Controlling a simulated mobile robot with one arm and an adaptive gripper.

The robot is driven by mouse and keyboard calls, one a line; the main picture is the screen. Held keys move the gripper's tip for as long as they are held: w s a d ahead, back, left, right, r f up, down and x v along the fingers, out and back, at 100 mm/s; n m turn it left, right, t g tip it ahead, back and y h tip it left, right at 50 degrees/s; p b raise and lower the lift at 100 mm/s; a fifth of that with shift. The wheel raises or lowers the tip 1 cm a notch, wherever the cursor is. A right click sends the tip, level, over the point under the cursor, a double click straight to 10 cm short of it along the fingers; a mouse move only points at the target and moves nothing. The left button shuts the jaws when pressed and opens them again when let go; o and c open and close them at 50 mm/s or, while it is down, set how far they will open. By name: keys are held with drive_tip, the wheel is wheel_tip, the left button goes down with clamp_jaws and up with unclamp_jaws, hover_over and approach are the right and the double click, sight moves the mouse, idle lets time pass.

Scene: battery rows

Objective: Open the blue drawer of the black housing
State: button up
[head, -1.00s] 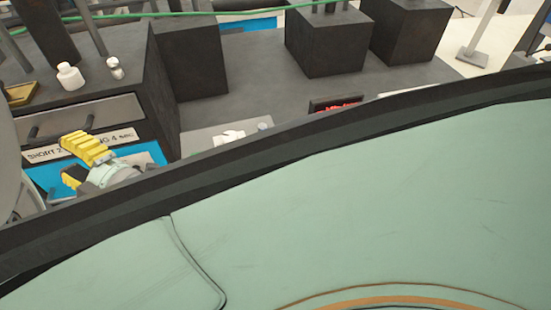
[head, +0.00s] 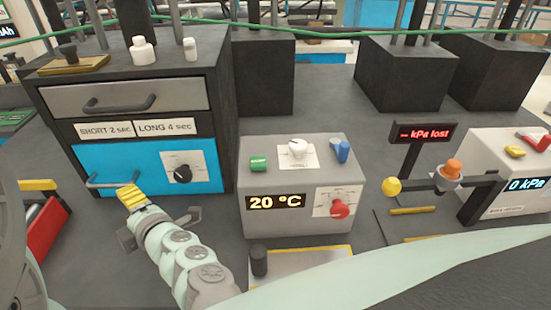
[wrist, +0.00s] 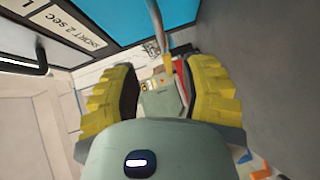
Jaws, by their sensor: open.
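The black housing (head: 228,110) stands at the left, with a grey drawer (head: 190,97) above the blue drawer (head: 140,158). The blue front looks flush with the housing, so the drawer appears shut. Its bar handle (head: 98,181) is at the left of the front, partly hidden by my gripper (head: 132,200). In the wrist view my gripper (wrist: 162,95) is open, with yellow pads wide apart. A bar, seemingly the handle (wrist: 157,22), comes down from the blue front (wrist: 105,18) toward the gap. I cannot tell whether it is between the fingers.
A grey temperature box (head: 300,200) stands right of the housing, close to my arm. A red object (head: 45,225) is at the left edge. White bottles (head: 142,50) stand on the housing. A pressure unit (head: 510,170) is at the right.

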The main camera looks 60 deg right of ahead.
sight(113, 187)
drive_tip(key=w, duration=0.4)
drive_tip(key=w+f+p, duration=0.1)
drive_tip(key=w, duration=0.3)
drive_tip(key=w+d, duration=0.1)
drive_tip(key=w, duration=0.3)
drive_tip(key=shift+f+p, duration=0.3)
drive_tip(key=shift+f, duration=0.05)
clamp_jaws()
drive_tip(key=shift+d, duration=0.1)
